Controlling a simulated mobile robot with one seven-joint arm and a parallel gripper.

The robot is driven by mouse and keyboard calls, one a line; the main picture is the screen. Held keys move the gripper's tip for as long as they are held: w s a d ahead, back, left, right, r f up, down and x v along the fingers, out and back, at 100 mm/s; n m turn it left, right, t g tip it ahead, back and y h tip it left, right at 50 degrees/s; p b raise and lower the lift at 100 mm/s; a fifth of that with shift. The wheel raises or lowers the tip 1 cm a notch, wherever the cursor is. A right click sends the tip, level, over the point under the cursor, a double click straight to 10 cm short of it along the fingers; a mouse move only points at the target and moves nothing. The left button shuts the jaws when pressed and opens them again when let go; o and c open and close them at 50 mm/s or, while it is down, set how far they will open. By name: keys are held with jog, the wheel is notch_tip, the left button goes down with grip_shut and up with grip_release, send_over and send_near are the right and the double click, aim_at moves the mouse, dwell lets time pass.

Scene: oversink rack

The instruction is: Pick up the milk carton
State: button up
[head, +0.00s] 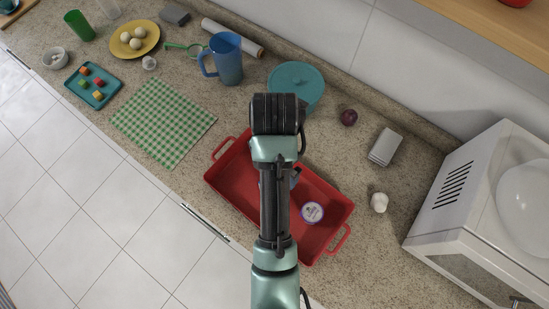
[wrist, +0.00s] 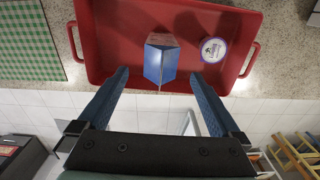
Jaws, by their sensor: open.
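A blue carton with a reddish and pale top part, likely the milk carton (wrist: 161,62), is in the red tray (wrist: 112,30) in the wrist view. My gripper (wrist: 159,74) is open, with its two blue fingers spread left and right of the carton's near end. I see no contact between the fingers and the carton. In the head view my arm covers the middle of the red tray (head: 228,185), so the carton is mostly hidden there. I cannot tell whether it stands or lies.
A white and purple tub (head: 312,212) is in the tray, right of the carton. A teal pot (head: 296,82) and blue pitcher (head: 228,62) stand behind. A garlic bulb (head: 379,202) and a microwave (head: 480,215) are to the right. A green checked cloth (head: 162,122) lies left.

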notch_tip(320, 180, down, 11)
jog(key=p, duration=0.3)
jog(key=shift+s, duration=0.15)
jog(key=shift+c, duration=0.3)
jog(key=shift+r, duration=0.15)
grip_shut()
